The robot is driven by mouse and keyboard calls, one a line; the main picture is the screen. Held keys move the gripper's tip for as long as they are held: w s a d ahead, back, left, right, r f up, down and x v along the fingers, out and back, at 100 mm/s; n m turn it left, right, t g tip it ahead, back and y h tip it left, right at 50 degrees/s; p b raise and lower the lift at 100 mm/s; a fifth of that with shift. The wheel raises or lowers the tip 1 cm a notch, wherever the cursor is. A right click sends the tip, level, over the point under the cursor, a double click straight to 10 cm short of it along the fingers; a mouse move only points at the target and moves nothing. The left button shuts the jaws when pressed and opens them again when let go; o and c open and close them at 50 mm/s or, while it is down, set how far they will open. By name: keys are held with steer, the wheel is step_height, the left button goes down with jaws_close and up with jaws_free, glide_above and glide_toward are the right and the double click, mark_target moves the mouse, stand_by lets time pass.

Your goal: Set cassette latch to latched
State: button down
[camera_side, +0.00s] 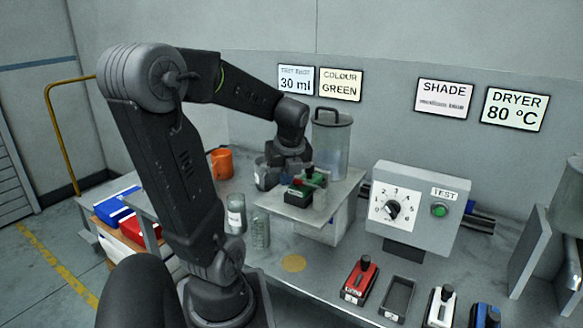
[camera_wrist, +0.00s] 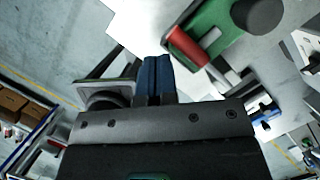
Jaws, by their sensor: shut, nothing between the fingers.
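The green cassette (camera_side: 303,191) sits on a pale raised platform (camera_side: 330,201) in the side view. In the wrist view the green cassette (camera_wrist: 218,30) is at the upper right, with a dark round knob (camera_wrist: 262,14) and a red piece (camera_wrist: 186,47), perhaps its latch. I cannot tell the latch setting. My gripper (camera_wrist: 157,68) is shut and empty. In the wrist view its fingertips are left of the red piece, and I see a gap between them. In the side view my gripper (camera_side: 290,163) is just behind the cassette, partly hidden.
A lidded clear canister (camera_side: 331,148) stands close behind the platform. A control box (camera_side: 413,212) with a dial and green button is to its right. Red (camera_side: 360,281), white (camera_side: 440,307) and blue (camera_side: 486,316) cassettes are at the front, with an empty holder (camera_side: 397,298). An orange mug (camera_side: 221,163) is left.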

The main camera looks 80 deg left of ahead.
steer(key=shift+s+d+r, duration=0.15)
steer(key=shift+s+d, duration=0.35)
steer(key=shift+s+d+r, duration=0.15)
steer(key=shift+s+d, duration=0.3)
steer(key=shift+d, duration=0.05)
step_height(320, 180, up, 10)
steer(key=s+d, duration=0.2)
steer(key=shift+d+f, duration=0.15)
steer(key=shift+f, duration=0.05)
steer(key=w+d+f+n+t+h, duration=0.1)
steer(key=w+d+f+n+t, duration=0.2)
steer(key=d+n, duration=0.5)
steer(key=w+d+f+n+t+h, duration=0.2)
steer(key=d+n, duration=0.6)
steer(key=d, duration=0.4)
steer(key=shift+w+d+f+n+t, duration=0.4)
steer(key=shift+w+f+t, duration=0.1)
steer(key=shift+w, duration=0.35)
